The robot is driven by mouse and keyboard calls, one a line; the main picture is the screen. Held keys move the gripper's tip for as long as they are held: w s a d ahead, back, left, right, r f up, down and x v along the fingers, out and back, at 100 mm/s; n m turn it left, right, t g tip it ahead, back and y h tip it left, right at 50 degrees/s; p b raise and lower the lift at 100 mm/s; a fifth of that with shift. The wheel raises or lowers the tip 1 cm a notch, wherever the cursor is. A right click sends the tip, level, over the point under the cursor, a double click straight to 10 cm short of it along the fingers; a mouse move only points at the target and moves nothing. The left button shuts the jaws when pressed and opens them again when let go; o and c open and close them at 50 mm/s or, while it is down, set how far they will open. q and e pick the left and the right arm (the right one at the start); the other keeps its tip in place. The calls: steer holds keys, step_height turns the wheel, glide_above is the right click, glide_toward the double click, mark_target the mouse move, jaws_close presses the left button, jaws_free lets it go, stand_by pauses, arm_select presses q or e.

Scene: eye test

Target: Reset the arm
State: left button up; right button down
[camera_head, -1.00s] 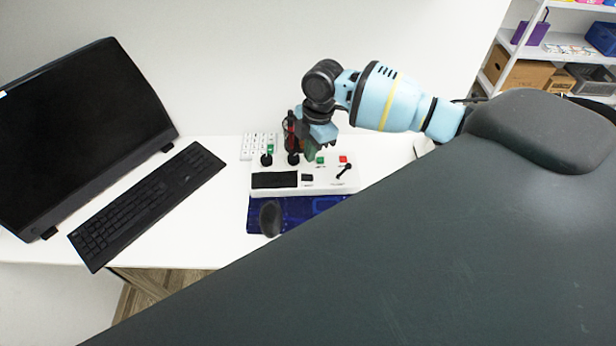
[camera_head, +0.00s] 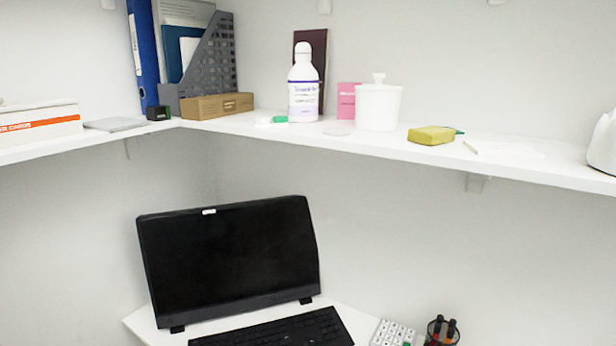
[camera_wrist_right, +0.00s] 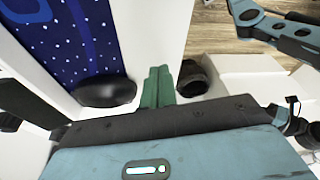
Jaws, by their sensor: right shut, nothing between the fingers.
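My right gripper (camera_wrist_right: 158,86) shows in the right wrist view, its two green fingers pressed together with nothing between them. It is over a white surface, to the right of a dark blue starry mat (camera_wrist_right: 65,38) and a black mouse (camera_wrist_right: 106,91). A dark round object (camera_wrist_right: 191,78) is just right of the fingertips; I cannot tell if they touch. Neither gripper shows in the head view now. A light blue jointed part at the upper right of the wrist view seems to be mine.
The head view shows a black monitor (camera_head: 230,260), a keyboard (camera_head: 275,331), a pen holder (camera_head: 442,331) and a white keypad (camera_head: 392,333) on the desk. A white shelf (camera_head: 540,165) above bears a bottle (camera_head: 303,88), a white jar (camera_head: 378,106) and a yellow sponge (camera_head: 432,135).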

steer(key=s+a+m, duration=0.1)
steer(key=s+m, duration=0.4)
steer(key=s, duration=0.4)
steer(key=s+d+r+m+t+h, duration=0.1)
steer(key=s+d+m+h, duration=0.2)
steer(key=s+d+m, duration=0.7)
steer(key=w+a+f+n+t+y, duration=0.2)
steer(key=w+a+f+t, duration=0.2)
steer(key=f+t, duration=0.3)
steer(key=shift+w+a+f+t, duration=0.3)
steer(key=shift+w+a+f, duration=0.15)
steer(key=shift+f, duration=1)
